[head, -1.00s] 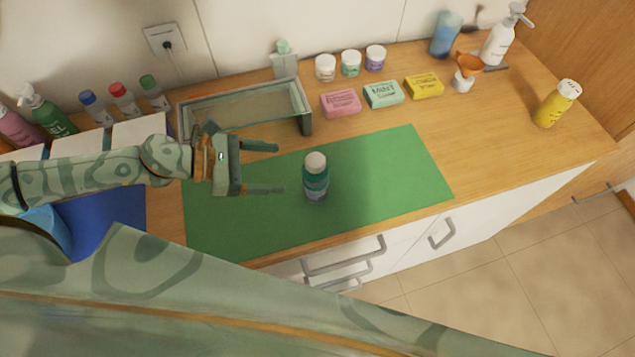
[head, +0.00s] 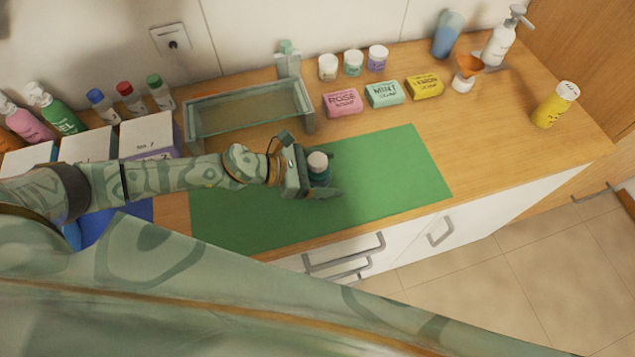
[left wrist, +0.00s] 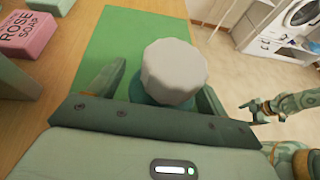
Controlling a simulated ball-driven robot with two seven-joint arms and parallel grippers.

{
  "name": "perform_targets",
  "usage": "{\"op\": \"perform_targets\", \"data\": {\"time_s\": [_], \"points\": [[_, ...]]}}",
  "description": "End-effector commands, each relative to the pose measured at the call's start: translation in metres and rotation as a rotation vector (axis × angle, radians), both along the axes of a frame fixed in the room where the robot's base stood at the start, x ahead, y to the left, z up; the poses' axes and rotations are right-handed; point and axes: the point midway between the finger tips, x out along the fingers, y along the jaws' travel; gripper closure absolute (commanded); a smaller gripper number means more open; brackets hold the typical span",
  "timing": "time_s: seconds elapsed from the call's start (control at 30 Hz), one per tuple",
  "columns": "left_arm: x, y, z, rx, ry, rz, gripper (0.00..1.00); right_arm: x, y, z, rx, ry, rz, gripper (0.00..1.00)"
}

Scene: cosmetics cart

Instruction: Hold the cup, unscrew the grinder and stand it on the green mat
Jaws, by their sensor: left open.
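A small teal bottle-like piece (head: 320,177) with a ridged, pale grey-white top (head: 318,161) stands upright on the green mat (head: 395,180). I take these for the cup and the grinder, with the top seated on the body. My left gripper (head: 327,178) is open around the teal body, one finger on each side, below the pale top. In the left wrist view the pale top (left wrist: 174,72) rises between the two fingers and hides most of the teal body (left wrist: 150,98). My right gripper (left wrist: 256,109) shows small at the right of that view; its jaws are too small to judge.
A glass tray (head: 250,110) stands behind the mat. Soap boxes, such as the rose one (head: 342,102), and small jars (head: 353,63) line the back. A yellow bottle (head: 555,105) stands far right. The mat's right part is clear.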

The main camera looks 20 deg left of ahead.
Motion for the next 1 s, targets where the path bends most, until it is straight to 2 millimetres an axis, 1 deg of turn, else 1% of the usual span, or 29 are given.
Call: {"op": "perform_targets", "data": {"time_s": [0.03, 0.07, 0.1, 0.17, 0.2, 0.3, 0.53, 0.67, 0.77, 0.8, 0.87, 1.0], "points": [[0.0, 0.0, 0.0, 0.0, 0.0, 0.0, 0.23, 0.0, 0.0, 0.0, 0.0, 0.0, 0.0, 0.24], [0.0, 0.0, 0.0, 0.0, 0.0, 0.0, 0.31, 0.0, 0.0, 0.0, 0.0, 0.0, 0.0, 0.24], [0.0, 0.0, 0.0, 0.0, 0.0, 0.0, 0.42, 0.0, 0.0, 0.0, 0.0, 0.0, 0.0, 0.24], [0.0, 0.0, 0.0, 0.0, 0.0, 0.0, 0.59, 0.0, 0.0, 0.0, 0.0, 0.0, 0.0, 0.24], [0.0, 0.0, 0.0, 0.0, 0.0, 0.0, 0.7, 0.0, 0.0, 0.0, 0.0, 0.0, 0.0, 0.24], [0.0, 0.0, 0.001, -0.001, 0.0, 0.0, 0.95, 0.0, 0.0, 0.0, 0.0, 0.0, 0.0, 0.24], [0.0, 0.0, 0.002, 0.0, -0.002, 0.001, 0.95, 0.0, 0.0, 0.001, 0.0, -0.001, 0.0, 0.24], [0.001, 0.001, 0.012, 0.0, -0.004, 0.001, 0.95, 0.0, 0.0, 0.005, 0.0, -0.001, 0.0, 0.24], [0.001, 0.001, 0.028, 0.001, -0.006, -0.001, 0.95, 0.001, 0.0, 0.011, 0.0, -0.003, 0.0, 0.24], [0.001, 0.001, 0.037, 0.001, -0.008, -0.001, 0.95, 0.001, 0.0, 0.015, 0.0, -0.003, 0.0, 0.24], [-0.011, 0.002, 0.05, 0.002, -0.004, -0.003, 0.95, 0.002, 0.0, 0.023, 0.0, -0.005, 0.0, 0.24], [-0.041, 0.004, 0.09, 0.0, -0.004, -0.002, 0.95, 0.004, 0.0, 0.048, 0.0, -0.009, 0.0, 0.24]]}}
